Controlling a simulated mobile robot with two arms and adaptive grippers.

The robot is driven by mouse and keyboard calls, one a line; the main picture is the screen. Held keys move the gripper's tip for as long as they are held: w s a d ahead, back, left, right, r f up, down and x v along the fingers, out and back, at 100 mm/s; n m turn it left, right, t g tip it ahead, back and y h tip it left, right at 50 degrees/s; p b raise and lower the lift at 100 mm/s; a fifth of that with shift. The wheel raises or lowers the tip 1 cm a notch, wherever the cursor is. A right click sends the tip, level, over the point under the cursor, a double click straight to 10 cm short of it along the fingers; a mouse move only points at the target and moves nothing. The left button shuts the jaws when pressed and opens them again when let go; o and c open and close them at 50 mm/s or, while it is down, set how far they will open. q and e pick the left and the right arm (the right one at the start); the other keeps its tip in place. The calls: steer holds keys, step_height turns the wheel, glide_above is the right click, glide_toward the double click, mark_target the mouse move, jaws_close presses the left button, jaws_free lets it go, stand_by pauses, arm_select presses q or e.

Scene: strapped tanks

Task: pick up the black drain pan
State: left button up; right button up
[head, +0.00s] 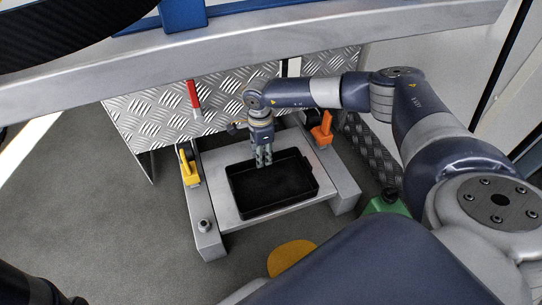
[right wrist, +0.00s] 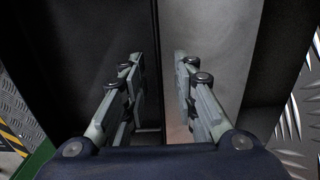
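The black drain pan (head: 275,190) is a shallow rectangular tray lying flat on a low grey metal stand (head: 228,190). My right gripper (head: 264,163) points down at the pan's back edge, left of that edge's middle. The right wrist view shows its two fingers (right wrist: 158,62) apart, with a dark upright edge running between them. I cannot tell whether either finger touches the pan. The gripper covers a small part of the pan's back wall. My left gripper is out of view.
A yellow clamp (head: 188,168) stands on the stand's left side and an orange clamp (head: 322,130) on its right. Chequer plate (head: 160,108) with a red handle (head: 193,94) stands behind. A metal beam (head: 270,45) crosses above. The grey floor (head: 120,235) at left is clear.

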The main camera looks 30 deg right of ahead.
steer(key=shift+f+b, duration=0.35)
steer(key=shift+f, duration=0.6)
jaws_close()
steer(key=shift+r, duration=0.2)
